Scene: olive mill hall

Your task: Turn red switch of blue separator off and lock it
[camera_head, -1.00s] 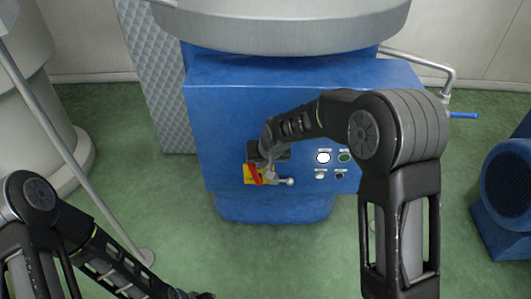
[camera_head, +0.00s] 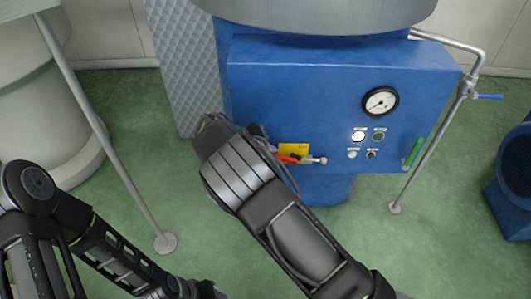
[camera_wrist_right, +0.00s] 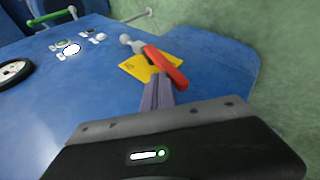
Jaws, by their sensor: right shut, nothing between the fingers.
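The blue separator (camera_head: 300,90) has a red switch handle (camera_head: 289,160) on a yellow plate (camera_head: 295,149), low on its front panel. The handle now lies roughly level across the plate. The wrist view also shows the red handle (camera_wrist_right: 166,67) and the yellow plate (camera_wrist_right: 138,68). A small metal ball-ended part (camera_head: 322,161) sits at the handle's right. My right gripper (camera_wrist_right: 160,82) is shut and empty, its fingertips close beside the red handle; whether they touch cannot be told. The arm hides it in the head view. My left gripper (camera_head: 190,290) is low at the bottom edge, its jaws unclear.
A gauge (camera_head: 380,102), several buttons (camera_head: 358,136) and a green handle (camera_head: 413,153) are right of the switch. A pipe with a blue lever (camera_head: 488,97) stands at the right. A thin post (camera_head: 110,150) stands at left. Green floor is open between the post and separator.

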